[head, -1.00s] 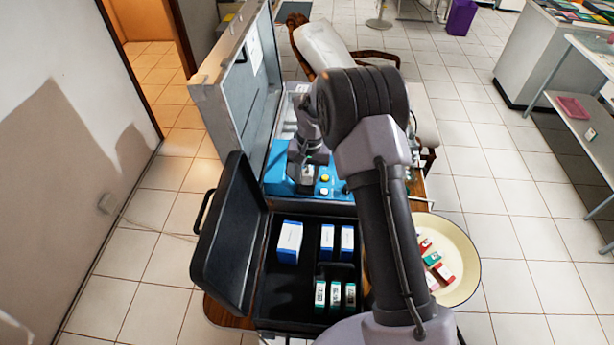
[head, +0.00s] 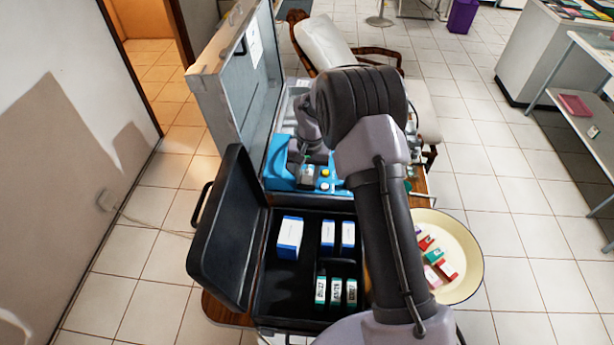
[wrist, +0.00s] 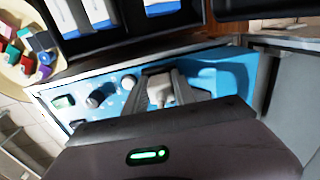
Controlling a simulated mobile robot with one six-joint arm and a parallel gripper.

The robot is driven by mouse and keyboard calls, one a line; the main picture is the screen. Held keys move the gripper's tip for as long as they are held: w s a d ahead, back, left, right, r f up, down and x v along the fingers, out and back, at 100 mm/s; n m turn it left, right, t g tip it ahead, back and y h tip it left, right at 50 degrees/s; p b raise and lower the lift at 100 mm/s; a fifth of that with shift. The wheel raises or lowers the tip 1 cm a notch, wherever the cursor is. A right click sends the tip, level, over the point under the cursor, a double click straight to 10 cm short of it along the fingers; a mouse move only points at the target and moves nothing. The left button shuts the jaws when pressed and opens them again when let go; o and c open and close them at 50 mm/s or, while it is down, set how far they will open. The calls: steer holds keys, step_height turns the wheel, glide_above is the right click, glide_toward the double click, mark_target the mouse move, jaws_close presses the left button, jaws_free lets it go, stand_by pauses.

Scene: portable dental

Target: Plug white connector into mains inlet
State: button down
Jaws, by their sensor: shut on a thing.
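My gripper (wrist: 166,92) is shut on the white connector (wrist: 160,87), a small pale piece between its fingertips in the wrist view. The gripper is over the blue panel (wrist: 225,72), which bears knobs. In the head view my gripper (head: 308,175) is low over the left part of the same blue panel (head: 278,178), and my arm hides part of it. I cannot make out the mains inlet, nor whether the connector touches anything.
A black case (head: 225,245) with an upright lid holds several boxes in front of the blue panel. A tall grey lid (head: 230,85) stands at the left. A cream bowl (head: 470,265) with small packets is at the right. A wall socket (head: 105,200) has a cable.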

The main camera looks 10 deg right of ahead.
mark_target(310, 175)
steer(key=shift+f, duration=0.1)
steer(key=c, duration=0.9)
jaws_free()
steer(key=shift+a, duration=0.1)
steer(key=shift+c, duration=0.2)
steer(key=shift+s, duration=0.1)
steer(key=shift+f, duration=0.1)
step_height(310, 175, up, 18)
steer(key=d+p, duration=0.1)
steer(key=p, duration=0.2)
steer(key=shift+p, duration=0.3)
steer(key=shift+s+f, duration=0.1)
